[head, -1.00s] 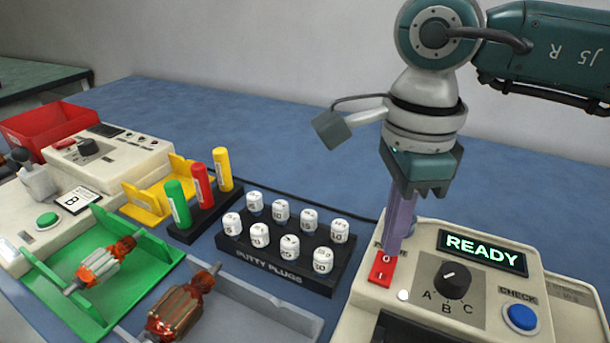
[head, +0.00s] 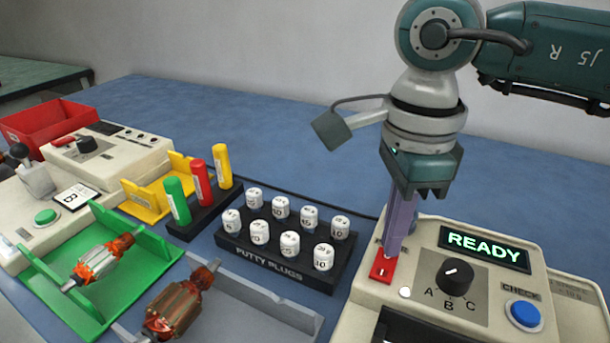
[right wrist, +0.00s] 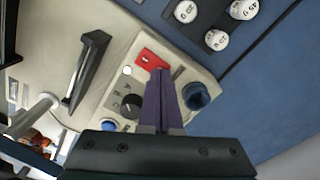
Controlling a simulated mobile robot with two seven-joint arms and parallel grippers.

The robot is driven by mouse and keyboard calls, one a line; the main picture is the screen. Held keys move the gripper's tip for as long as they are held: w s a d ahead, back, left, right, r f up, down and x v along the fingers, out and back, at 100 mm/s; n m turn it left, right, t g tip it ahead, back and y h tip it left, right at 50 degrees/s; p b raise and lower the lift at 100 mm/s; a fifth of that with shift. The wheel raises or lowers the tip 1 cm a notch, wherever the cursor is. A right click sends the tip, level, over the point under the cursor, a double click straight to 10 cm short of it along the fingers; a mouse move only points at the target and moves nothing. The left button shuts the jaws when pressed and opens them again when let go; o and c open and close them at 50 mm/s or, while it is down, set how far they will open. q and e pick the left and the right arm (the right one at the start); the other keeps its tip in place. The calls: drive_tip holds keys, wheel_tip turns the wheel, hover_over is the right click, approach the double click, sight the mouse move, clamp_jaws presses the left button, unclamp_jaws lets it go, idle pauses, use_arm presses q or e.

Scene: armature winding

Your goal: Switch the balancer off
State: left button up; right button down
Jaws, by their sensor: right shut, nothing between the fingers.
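The balancer (head: 365,290) is the beige machine at the lower right of the head view, and its display (head: 484,249) reads READY in green. Its red rocker switch (head: 381,269) is at the upper left of the panel; it also shows in the right wrist view (right wrist: 151,59). My right gripper (head: 391,250) is shut and empty, pointing down with its purple fingertips at the far end of the switch. The fingers hide the upper part of the switch; I cannot tell whether they touch it. My left gripper is out of view.
A black knob (head: 455,277) marked A, B, C and a blue CHECK button (head: 523,315) are on the balancer's panel. A black rack of putty plugs (head: 275,269) stands to its left. Armatures lie in green (head: 135,292) and grey (head: 270,309) trays. Blue table behind is clear.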

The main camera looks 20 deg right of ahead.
drive_tip(key=shift+f+b, duration=0.5)
drive_tip(key=shift+f, duration=0.1)
drive_tip(key=shift+r, duration=0.1)
wheel_tip(320, 180, up, 7)
drive_tip(key=p, duration=0.5)
drive_tip(key=shift+p, duration=0.3)
idle(0.3)
